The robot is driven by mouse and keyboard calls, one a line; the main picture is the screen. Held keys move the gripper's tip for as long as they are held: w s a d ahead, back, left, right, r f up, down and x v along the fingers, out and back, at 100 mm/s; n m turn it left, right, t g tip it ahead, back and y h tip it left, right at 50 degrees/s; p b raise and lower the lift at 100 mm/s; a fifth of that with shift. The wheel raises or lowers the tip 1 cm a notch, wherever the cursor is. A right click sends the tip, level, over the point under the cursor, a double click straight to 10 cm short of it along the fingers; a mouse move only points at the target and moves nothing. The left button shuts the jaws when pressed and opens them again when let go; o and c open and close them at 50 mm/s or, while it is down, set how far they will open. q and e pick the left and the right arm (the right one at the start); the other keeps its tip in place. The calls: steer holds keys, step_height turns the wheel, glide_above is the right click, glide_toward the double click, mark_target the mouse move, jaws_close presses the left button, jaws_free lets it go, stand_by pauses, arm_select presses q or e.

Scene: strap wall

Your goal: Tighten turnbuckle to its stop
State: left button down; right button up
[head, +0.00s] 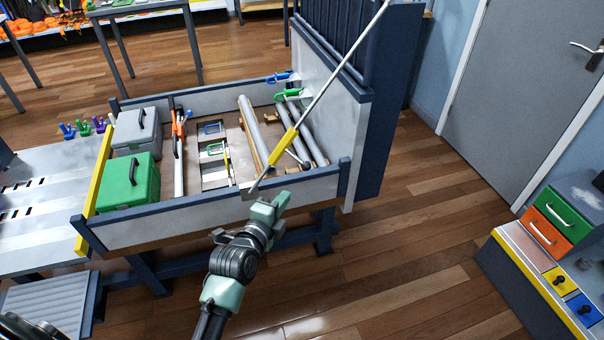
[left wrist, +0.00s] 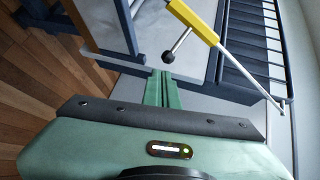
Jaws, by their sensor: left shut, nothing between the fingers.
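The turnbuckle (head: 283,148) has a yellow body on a long pale strap or rod that slants from lower left to upper right across the crate. In the left wrist view its yellow body (left wrist: 194,18) is at the top, with a short pale lever ending in a dark knob (left wrist: 168,57). My left gripper (head: 272,203) is below the turnbuckle by the crate's front wall. In the left wrist view its green fingers (left wrist: 160,88) are shut and empty, with their tips just below the knob. A clear gap to the knob cannot be judged. My right gripper is not in view.
The walled crate (head: 200,222) holds a green case (head: 129,181), a grey case (head: 136,131), tubes (head: 252,125) and clamps. A dark panel (head: 384,100) rises at its right. A drawer unit (head: 555,216) stands at far right. The wood floor between is clear.

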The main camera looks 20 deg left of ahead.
arm_select(q)
glide_toward(294, 156)
steer(key=w+d+f, duration=0.4)
steer(key=shift+w+a+f+p, duration=0.1)
steer(key=shift+w+f+p, duration=0.05)
steer(key=shift+p, duration=0.3)
steer(key=shift+w+d+f+b, duration=0.25)
steer(key=shift+w+f+b, duration=0.1)
steer(key=shift+w, duration=0.1)
steer(key=shift+w+d+f+b, duration=0.2)
steer(key=shift+w+f+b, duration=0.1)
steer(key=shift+w, duration=0.15)
